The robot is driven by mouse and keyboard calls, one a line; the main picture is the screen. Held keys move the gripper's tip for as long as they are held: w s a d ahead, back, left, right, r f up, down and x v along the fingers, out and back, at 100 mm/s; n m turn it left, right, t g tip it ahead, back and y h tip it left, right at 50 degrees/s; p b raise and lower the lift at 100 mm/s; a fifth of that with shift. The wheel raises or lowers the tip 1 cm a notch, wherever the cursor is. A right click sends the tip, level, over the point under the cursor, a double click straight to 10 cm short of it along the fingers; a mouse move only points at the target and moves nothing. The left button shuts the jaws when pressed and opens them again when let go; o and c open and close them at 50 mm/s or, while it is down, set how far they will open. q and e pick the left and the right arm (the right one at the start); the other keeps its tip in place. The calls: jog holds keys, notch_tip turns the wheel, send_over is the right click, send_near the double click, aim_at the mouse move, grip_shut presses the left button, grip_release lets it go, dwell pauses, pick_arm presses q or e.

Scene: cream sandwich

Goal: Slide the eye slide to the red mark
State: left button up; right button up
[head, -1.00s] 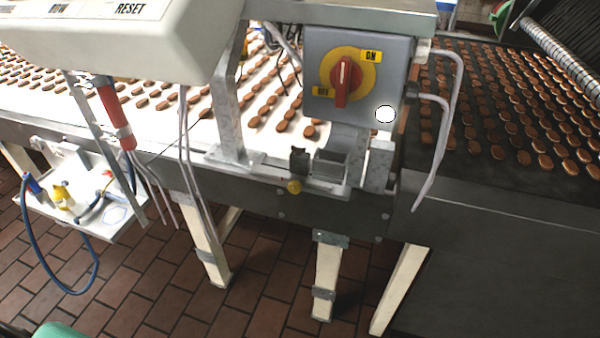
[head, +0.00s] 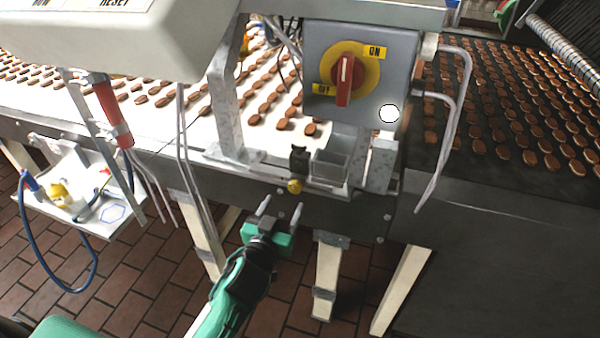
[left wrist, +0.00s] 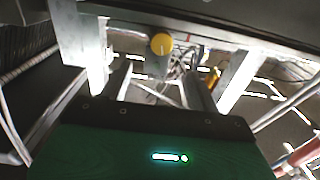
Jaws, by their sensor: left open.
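A small black slide block (head: 299,158) stands on the conveyor's side rail beside a grey metal box, with a round yellow knob (head: 294,186) below it. I take this to be the eye slide. I cannot make out a red mark on the rail. My left gripper (head: 281,207) is open and empty, just below and in front of the knob, its two fingers pointing up toward the rail. In the left wrist view the yellow knob (left wrist: 161,43) shows beyond and between the open fingers (left wrist: 157,76), apart from them. My right gripper is not in view.
A grey switch box (head: 362,75) with a red handle hangs above the rail. A metal post (head: 228,90) stands left of the slide and grey pipes (head: 449,120) run down at the right. Biscuits lie on the belts behind. Conveyor legs (head: 327,275) stand below.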

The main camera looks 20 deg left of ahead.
aim_at(298, 178)
pick_arm(q)
jog(key=w+p, duration=0.1)
jog(key=w, duration=0.6)
jog(key=shift+d+r, duration=0.1)
jog(key=w+p, duration=0.1)
jog(key=w, duration=0.4)
jog(key=shift+d, duration=0.1)
jog(key=shift+w, duration=0.65)
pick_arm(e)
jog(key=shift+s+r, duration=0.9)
pick_arm(q)
jog(key=shift+c, duration=0.2)
